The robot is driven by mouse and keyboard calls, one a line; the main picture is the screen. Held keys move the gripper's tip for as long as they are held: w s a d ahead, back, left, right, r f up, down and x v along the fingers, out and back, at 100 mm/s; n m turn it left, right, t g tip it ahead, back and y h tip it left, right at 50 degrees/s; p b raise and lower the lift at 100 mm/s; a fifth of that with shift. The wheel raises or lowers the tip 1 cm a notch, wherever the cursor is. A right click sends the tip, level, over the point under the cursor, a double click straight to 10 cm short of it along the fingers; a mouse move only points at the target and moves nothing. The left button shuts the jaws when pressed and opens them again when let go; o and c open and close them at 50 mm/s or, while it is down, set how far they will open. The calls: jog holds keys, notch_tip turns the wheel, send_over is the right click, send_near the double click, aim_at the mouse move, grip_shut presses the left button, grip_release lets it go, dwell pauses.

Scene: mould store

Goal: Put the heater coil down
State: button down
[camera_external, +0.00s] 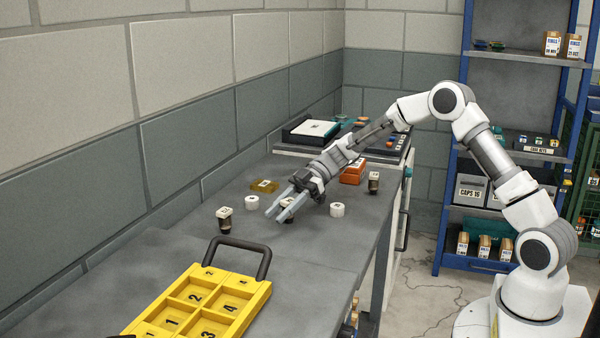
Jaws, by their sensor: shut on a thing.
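My gripper (287,205) is low over the grey bench, its fingers pointing down and left. It is shut on a small dark piece with a pale top, which I take to be the heater coil (287,202). The fingers hide much of it, and I cannot tell whether it touches the bench.
White rings (252,203) and (337,210) sit either side of my gripper. An amber block (264,186) and an orange box (353,172) lie behind. A yellow numbered tray (262,291) with a black handle is in front. Bare bench (310,245) lies between.

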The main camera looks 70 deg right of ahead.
jog(key=shift+f, duration=0.1)
jog(key=c, duration=0.6)
grip_release()
jog(key=shift+o, duration=0.2)
jog(key=shift+r, duration=0.35)
jog(key=p+v, duration=0.1)
jog(key=v, duration=1.1)
jog(key=shift+f+p, duration=0.2)
jog(key=shift+p, duration=0.1)
